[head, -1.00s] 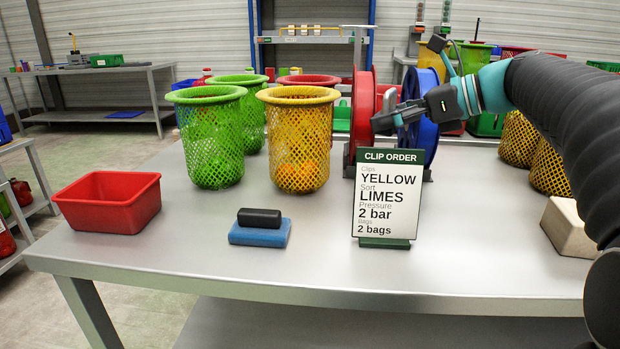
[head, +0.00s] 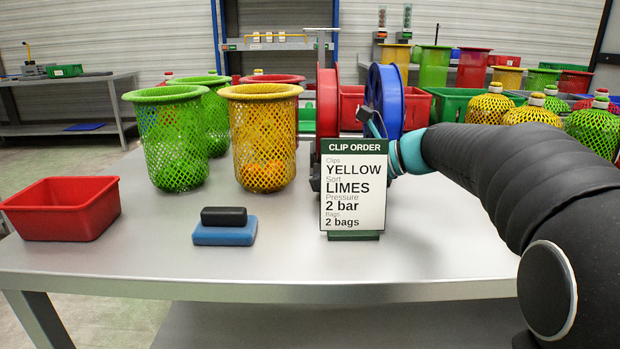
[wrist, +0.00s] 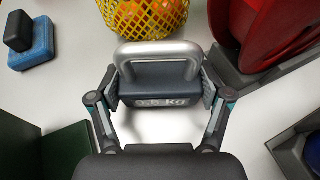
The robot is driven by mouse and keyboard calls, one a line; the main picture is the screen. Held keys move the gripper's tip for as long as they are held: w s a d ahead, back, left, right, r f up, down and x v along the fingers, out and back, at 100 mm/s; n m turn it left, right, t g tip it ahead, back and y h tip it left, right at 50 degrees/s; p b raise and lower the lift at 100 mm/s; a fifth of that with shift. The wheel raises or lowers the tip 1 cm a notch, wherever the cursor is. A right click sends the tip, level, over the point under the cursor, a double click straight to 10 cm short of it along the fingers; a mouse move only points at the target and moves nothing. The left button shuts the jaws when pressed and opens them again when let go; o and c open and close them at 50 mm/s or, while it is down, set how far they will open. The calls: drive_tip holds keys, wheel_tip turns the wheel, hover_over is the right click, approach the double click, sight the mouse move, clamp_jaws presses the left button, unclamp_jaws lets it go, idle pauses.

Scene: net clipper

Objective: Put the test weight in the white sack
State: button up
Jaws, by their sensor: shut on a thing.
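The test weight (wrist: 160,82) is a dark block with a silver handle, marked 0.5 kg, in the wrist view. My gripper (wrist: 161,98) is shut on it, one finger at each side of the block. The pale table shows below it. In the head view the weight and my fingers are hidden behind the clip order sign (head: 353,187); only my arm leading behind the sign's right edge shows. I cannot make out a white sack in either current view.
A red reel (wrist: 268,30) stands close to the weight's right and a yellow net basket (wrist: 145,15) beyond it. A blue reel (head: 385,95), green basket (head: 172,140), red tray (head: 62,208) and blue block with a black top (head: 224,227) share the table. The front right is clear.

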sight(310, 189)
drive_tip(key=shift+w+a+r, duration=0.1)
drive_tip(key=shift+w+a, duration=0.1)
drive_tip(key=shift+a, duration=0.3)
drive_tip(key=x, duration=0.3)
drive_tip(key=shift+r, duration=0.1)
drive_tip(key=shift+d, duration=0.1)
drive_tip(key=shift+f, duration=0.25)
drive_tip(key=o, duration=1.4)
drive_tip(key=shift+o, duration=0.9)
